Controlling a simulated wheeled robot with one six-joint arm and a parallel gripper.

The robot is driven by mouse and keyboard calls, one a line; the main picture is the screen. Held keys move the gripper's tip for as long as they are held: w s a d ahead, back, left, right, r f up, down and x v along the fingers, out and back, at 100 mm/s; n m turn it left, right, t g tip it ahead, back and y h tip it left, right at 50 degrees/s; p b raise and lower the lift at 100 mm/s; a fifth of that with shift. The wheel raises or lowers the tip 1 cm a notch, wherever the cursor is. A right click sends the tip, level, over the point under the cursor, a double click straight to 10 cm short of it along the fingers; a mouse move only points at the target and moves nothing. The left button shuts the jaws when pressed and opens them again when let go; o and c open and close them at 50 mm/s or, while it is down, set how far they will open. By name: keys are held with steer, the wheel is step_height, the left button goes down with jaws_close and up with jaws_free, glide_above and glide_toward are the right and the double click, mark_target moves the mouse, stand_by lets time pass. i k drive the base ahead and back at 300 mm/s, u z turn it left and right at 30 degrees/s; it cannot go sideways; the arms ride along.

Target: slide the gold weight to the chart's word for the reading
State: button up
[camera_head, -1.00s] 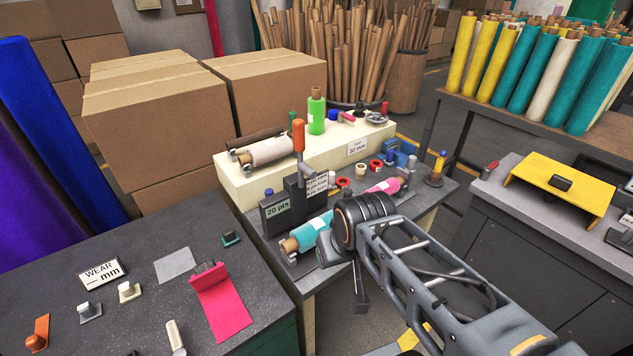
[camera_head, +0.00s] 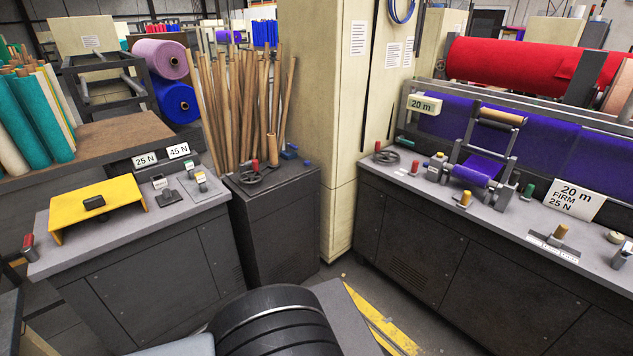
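A gold-tan peg (camera_head: 561,231) stands on a dark plate on the right bench, behind a strip of small labels (camera_head: 553,248) too small to read. Another gold-tan peg (camera_head: 465,198) stands further left; I cannot tell which is the gold weight. A display (camera_head: 424,104) reads "20 m". A white card (camera_head: 574,198) reads "20 m FIRM 25 N". White printed sheets (camera_head: 358,38) hang on the cream pillar, their text too small to read, so I cannot tell which is the chart. My gripper is out of view; only a dark rounded part of my arm shows at the bottom.
The right bench (camera_head: 390,172) also carries a handwheel (camera_head: 386,157) and a roller frame with purple felt (camera_head: 478,168). On the left bench are a yellow stand (camera_head: 95,205) and tags "25 N" (camera_head: 145,160) and "45 N" (camera_head: 178,150). Floor shows between the cabinets.

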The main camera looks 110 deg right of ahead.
mark_target(556, 239)
steer(key=z, duration=5.25)
steer(key=i, duration=2.65)
steer(key=z, duration=0.4)
